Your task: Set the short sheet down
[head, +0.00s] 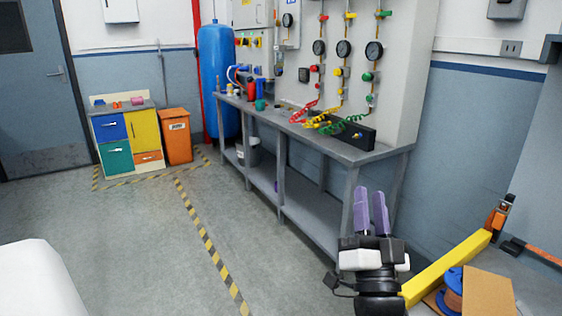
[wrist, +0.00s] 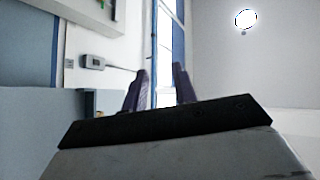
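My gripper (head: 371,212) has two purple fingers, standing upright in front of the bench's near end in the head view. In the wrist view my gripper (wrist: 160,88) shows its fingers apart, with only wall and window light between them. It is open and holds nothing that I can see. A flat tan sheet (head: 482,293) lies at the bottom right of the head view, right of my gripper and apart from it. Its lower part is cut off by the frame edge. I cannot tell whether it is the short sheet; no other sheet shows clearly.
A yellow beam (head: 446,267) and a blue-and-brown spool (head: 453,288) lie beside the tan sheet. An orange ratchet strap (head: 497,217) is behind them. A grey workbench (head: 372,152) with gauges above runs along the wall. The floor (head: 140,235) left of it is mostly clear.

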